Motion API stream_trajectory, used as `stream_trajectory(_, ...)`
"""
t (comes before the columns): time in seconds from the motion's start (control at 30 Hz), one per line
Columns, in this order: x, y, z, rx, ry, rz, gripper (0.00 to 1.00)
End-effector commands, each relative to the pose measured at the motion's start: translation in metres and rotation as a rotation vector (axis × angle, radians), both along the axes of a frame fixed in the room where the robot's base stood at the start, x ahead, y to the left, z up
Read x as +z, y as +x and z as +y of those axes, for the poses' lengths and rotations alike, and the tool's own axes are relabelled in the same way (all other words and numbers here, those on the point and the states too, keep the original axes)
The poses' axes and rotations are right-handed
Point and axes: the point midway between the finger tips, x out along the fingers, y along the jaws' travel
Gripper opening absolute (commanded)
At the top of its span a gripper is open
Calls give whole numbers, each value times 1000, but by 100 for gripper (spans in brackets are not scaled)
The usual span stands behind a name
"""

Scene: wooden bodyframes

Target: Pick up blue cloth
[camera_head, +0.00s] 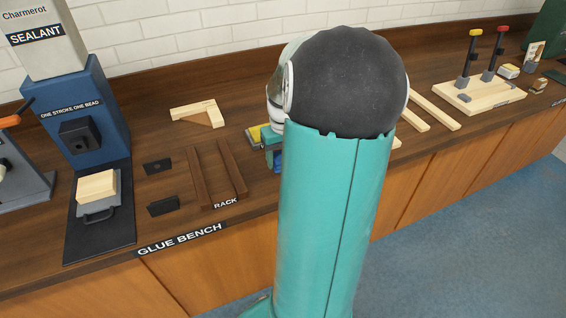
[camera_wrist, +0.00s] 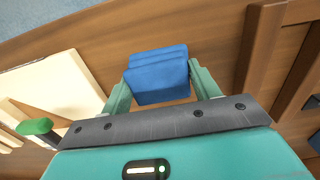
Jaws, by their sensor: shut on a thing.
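The blue cloth (camera_wrist: 158,77) is a folded blue pad in the middle of the wrist view. My gripper (camera_wrist: 160,90) has its two teal fingers on either side of it and is shut on it. Brown wood of the bench shows around the cloth; I cannot tell whether the cloth touches the bench. In the head view my teal arm hides most of this spot. Only a small bit of blue (camera_head: 277,167) shows beside the arm, by my gripper.
The rack (camera_head: 195,178) of dark wooden rails lies left of my arm. A blue sealant dispenser (camera_head: 92,105) stands at the left, with a wooden block (camera_head: 97,187) before it. A pale wooden board with clamps (camera_head: 480,96) is at the right. A wooden corner piece (camera_head: 200,113) lies behind the rack.

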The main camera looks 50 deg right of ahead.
Motion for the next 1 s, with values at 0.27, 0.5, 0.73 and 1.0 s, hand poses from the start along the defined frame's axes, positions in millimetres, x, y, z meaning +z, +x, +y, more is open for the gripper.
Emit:
stream_trajectory(0.27, 56, -42, 20, -4, -5, -1, 39)
stream_trajectory(0.5, 79, -91, 44, -2, -3, -1, 39)
stream_trajectory(0.73, 91, -118, 56, -1, 1, 1, 39)
stream_trajectory(1.0, 94, -124, 59, -1, 2, 1, 39)
